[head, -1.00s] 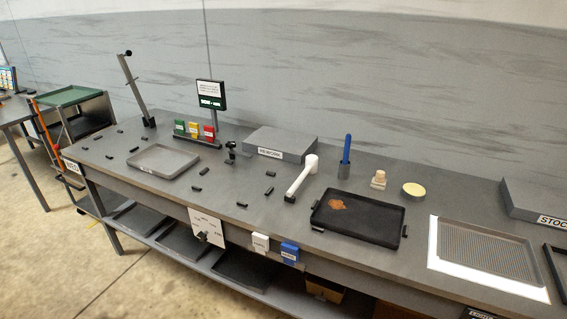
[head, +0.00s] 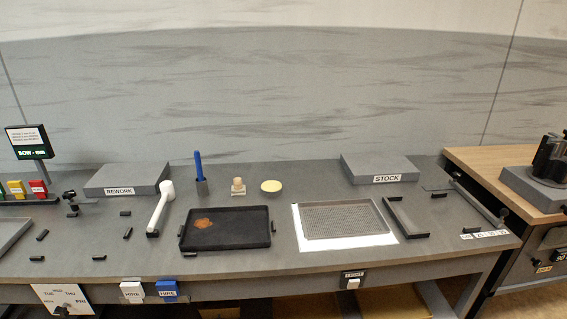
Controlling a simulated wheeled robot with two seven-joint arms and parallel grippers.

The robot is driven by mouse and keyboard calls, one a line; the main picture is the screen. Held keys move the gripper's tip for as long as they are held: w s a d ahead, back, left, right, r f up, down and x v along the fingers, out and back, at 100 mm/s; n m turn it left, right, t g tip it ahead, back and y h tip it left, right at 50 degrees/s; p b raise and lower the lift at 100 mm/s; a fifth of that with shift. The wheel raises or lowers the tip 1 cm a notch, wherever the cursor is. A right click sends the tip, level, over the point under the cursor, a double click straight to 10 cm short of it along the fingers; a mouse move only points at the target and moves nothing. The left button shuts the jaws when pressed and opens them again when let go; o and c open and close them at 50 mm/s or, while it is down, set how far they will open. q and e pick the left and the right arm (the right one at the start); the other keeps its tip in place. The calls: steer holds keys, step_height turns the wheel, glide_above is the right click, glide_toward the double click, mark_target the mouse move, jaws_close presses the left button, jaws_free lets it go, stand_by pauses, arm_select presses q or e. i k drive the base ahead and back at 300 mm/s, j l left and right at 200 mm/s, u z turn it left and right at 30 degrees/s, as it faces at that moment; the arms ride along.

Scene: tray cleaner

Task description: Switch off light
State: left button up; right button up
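A small dark switch box (head: 352,281) with a label and a white rocker is fixed to the front edge of the bench, right of centre. Its label is too small to read surely. Above it on the bench lies a bright white panel (head: 391,239), which looks lit. A grey perforated tray (head: 345,218) lies on the panel and covers most of it. Neither of my grippers is in view.
A black tray (head: 250,238) with an orange-brown stain, a white-handled tool (head: 161,205) and a black open frame (head: 418,236) lie nearby. A grey STOCK block (head: 380,168) is behind. White (head: 132,291) and blue (head: 167,290) boxes hang on the front edge.

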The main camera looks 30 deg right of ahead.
mark_target(354, 282)
steer(key=z, duration=1.55)
